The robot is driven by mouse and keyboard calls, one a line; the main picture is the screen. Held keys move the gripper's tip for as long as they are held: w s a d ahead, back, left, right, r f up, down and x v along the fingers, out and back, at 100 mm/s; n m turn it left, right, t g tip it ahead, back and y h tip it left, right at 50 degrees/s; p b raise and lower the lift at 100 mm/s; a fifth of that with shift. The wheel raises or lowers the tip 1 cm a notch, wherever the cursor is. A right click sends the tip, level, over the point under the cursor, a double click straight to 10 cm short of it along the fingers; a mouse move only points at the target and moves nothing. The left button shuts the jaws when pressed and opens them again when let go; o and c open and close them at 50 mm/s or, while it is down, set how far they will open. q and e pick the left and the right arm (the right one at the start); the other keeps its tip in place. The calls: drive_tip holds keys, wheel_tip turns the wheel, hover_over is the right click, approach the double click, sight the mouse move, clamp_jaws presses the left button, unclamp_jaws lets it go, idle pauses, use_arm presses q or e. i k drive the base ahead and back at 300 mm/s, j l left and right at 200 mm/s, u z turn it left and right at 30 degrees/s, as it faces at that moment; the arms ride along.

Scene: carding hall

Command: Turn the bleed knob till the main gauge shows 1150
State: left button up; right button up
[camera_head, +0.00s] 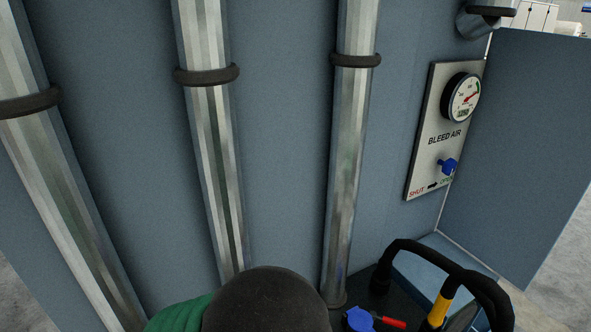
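The bleed knob (447,166) is a small blue knob on a pale panel (425,150) marked BLEED AIR, on the blue-grey wall at the right. Under the knob are a red SHUT, a dark arrow and a green word, partly hard to read. A round white gauge (464,98) with a black rim, red needle and green arc sits above the knob. It is seen at an angle, and its figures are too small to read. Neither of my grippers is in view, and nothing touches the knob.
Metal pipes (350,150) with dark collars run down the wall at left and centre. A blue-grey side panel (525,150) stands at right. A dark dome (265,300) fills the bottom centre.

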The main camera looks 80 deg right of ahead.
sight(449, 166)
drive_tip(key=z, duration=1.65)
